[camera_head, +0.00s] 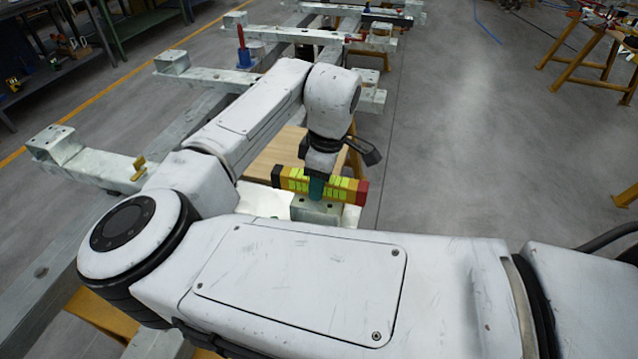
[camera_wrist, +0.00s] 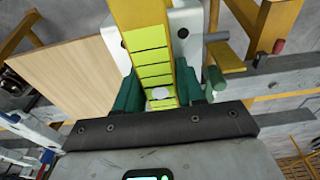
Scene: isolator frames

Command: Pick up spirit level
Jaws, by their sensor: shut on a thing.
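The spirit level (camera_head: 343,189) is a yellow bar with bright green-yellow panels and dark and red ends. In the head view it lies roughly level across my gripper (camera_head: 316,188), above a pale metal block (camera_head: 318,210). In the wrist view the spirit level (camera_wrist: 148,50) runs up and away between the two green fingers of my gripper (camera_wrist: 160,95). The fingers are shut on it, one on each side. I cannot tell whether the level still touches the block beneath. My arm hides part of the frame below it.
A wooden board (camera_head: 280,153) lies just behind and left of the level. Pale steel beams (camera_head: 98,165) stretch to the left and back. A red and blue tool (camera_head: 243,48) stands on a farther beam. Yellow trestles (camera_head: 580,60) stand at right. Open grey floor (camera_head: 470,150) lies between.

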